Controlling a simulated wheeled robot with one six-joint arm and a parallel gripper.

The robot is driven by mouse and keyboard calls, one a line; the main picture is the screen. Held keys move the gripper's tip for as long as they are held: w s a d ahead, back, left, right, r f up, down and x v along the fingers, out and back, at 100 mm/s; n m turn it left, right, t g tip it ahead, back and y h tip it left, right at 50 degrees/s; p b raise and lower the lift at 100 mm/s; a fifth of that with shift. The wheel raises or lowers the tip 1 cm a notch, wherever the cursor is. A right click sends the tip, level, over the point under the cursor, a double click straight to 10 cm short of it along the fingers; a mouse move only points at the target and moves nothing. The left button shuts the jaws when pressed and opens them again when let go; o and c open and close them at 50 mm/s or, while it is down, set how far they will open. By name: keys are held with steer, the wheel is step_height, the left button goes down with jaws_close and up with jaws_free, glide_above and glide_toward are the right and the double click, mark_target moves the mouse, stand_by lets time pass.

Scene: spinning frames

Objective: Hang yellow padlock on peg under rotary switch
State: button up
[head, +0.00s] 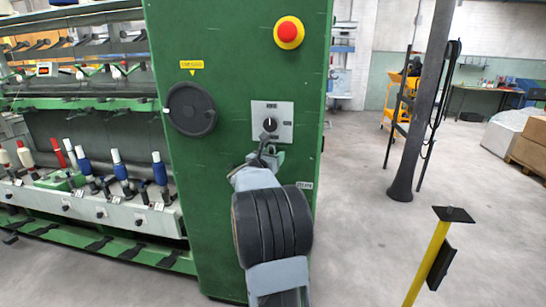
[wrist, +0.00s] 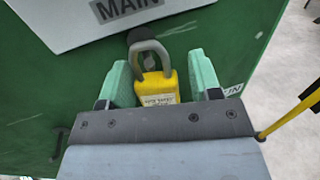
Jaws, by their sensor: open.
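The yellow padlock (wrist: 158,90) shows in the wrist view, its grey shackle (wrist: 150,45) upward at a dark round peg (wrist: 136,35). The shackle overlaps the peg in the picture; I cannot tell for sure whether it is around it. My gripper (wrist: 158,66) is open, one pale green finger on each side of the padlock body, with gaps visible. In the head view, the rotary switch (head: 270,123) sits on a light plate on the green panel. My gripper (head: 266,158) is just below it; my arm hides the padlock there.
The green machine panel (head: 225,60) carries a red emergency button (head: 289,33) and a black handwheel (head: 191,109). Bobbins stand at left. A yellow post (head: 428,262) stands at right, before a grey column (head: 424,110). The floor between is clear.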

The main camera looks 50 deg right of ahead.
steer(key=b+v, duration=0.1)
steer(key=v, duration=1.2)
steer(key=shift+a+b, duration=0.3)
steer(key=shift+a, duration=0.1)
steer(key=shift+s, duration=0.1)
